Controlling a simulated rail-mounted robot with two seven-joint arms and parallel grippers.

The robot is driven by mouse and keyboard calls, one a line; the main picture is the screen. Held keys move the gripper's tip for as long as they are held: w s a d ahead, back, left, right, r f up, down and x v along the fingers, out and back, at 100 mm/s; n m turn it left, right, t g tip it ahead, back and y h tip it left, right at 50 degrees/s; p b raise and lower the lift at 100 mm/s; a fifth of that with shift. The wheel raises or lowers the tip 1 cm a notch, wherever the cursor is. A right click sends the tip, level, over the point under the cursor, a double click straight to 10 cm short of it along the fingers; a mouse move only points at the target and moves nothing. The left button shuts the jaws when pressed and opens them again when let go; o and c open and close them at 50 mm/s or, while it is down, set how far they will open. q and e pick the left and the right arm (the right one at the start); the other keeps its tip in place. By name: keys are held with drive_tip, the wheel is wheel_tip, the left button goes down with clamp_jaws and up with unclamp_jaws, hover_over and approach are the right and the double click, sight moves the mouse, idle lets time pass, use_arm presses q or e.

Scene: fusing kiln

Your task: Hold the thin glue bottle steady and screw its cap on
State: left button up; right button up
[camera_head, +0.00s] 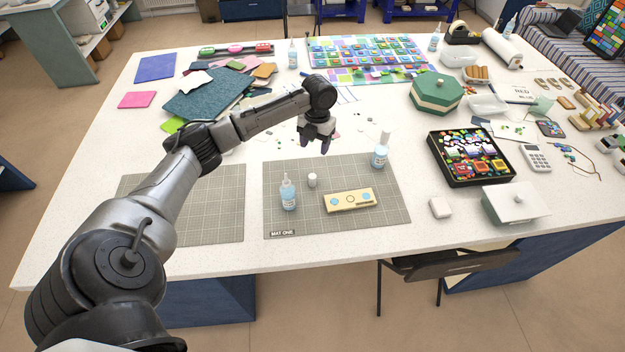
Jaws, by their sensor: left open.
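A small glue bottle (288,195) with pale blue liquid and a bare pointed nozzle stands upright at the left of the grey gridded mat (340,225) labelled MAT ONE. A small white cap (312,180) stands on the mat just right of it, apart from it. A second, similar bottle (379,157) with a tall white top stands at the mat's far right corner. I cannot tell from labels which is the thin glue. My left gripper (315,147) is open and empty, pointing down above the table just behind the mat. My right gripper is out of view.
A cream block (349,201) with round marks lies on the mat, right of the cap. A black tray (470,180) of coloured glass and a white box (515,202) stand at the right. A second grey mat (215,205) lies under my left arm.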

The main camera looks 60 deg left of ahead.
sight(312, 176)
use_arm(q)
drive_tip(key=shift+s+d+f, duration=0.1)
drive_tip(key=shift+s+f, duration=0.05)
drive_tip(key=shift+f, duration=1.3)
drive_tip(key=shift+s+d+f, duration=0.1)
drive_tip(key=shift+s+f, duration=0.05)
drive_tip(key=shift+f, duration=1.25)
drive_tip(key=shift+s+d+f, duration=0.1)
drive_tip(key=shift+s+f, duration=0.05)
drive_tip(key=shift+f, duration=1.3)
drive_tip(key=shift+s+d+f, duration=0.15)
drive_tip(key=shift+f, duration=1.15)
drive_tip(key=shift+s+d+f, duration=0.1)
drive_tip(key=shift+s+f, duration=0.05)
drive_tip(key=shift+f, duration=1.15)
drive_tip(key=c, duration=1)
drive_tip(key=shift+r, duration=0.15)
